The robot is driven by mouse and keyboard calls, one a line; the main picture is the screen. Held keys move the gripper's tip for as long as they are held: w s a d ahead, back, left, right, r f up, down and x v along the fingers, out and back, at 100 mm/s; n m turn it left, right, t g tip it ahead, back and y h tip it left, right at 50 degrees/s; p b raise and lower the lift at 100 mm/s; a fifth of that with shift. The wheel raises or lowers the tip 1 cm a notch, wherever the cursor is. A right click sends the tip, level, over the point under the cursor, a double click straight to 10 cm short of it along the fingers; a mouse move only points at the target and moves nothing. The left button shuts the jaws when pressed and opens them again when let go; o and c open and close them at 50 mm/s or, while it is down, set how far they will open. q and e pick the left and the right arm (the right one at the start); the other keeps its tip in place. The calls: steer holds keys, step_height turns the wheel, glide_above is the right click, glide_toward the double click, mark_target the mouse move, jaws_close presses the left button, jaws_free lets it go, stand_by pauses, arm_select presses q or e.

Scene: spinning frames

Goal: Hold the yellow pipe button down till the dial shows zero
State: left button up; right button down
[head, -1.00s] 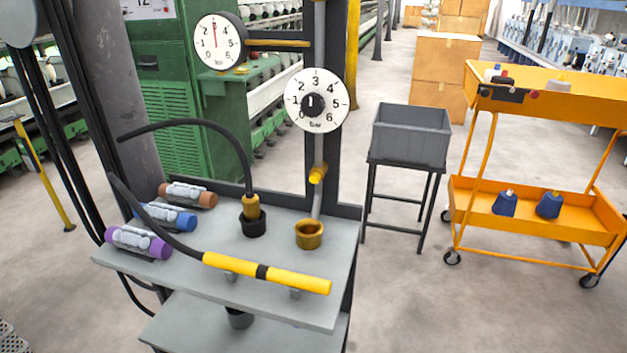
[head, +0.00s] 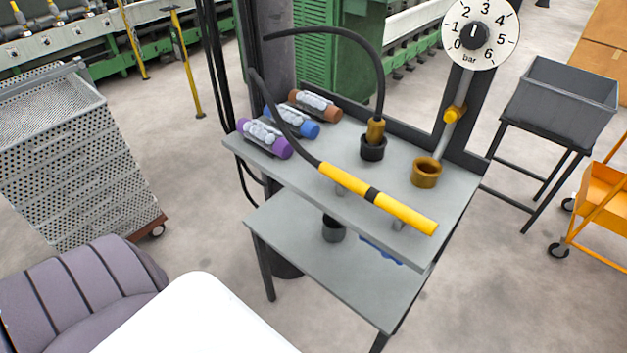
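The yellow pipe button (head: 455,114) sits on the grey pipe (head: 446,140) below the round white dial (head: 480,52) at the upper right. A short white mark on the knob points roughly up, towards the 2 to 3 side; the exact reading is hard to tell. The pipe runs down to a brass cup (head: 426,173) on the grey bench (head: 345,160). Neither of my grippers shows, and nothing visible touches the button.
A yellow wand (head: 405,212) on a black hose lies across the bench front. Purple, blue and brown bobbins (head: 315,106) lie at the bench's left. A grey bin (head: 570,95) on a stand is at right, a perforated cart (head: 60,160) at left. Open floor lies between cart and bench.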

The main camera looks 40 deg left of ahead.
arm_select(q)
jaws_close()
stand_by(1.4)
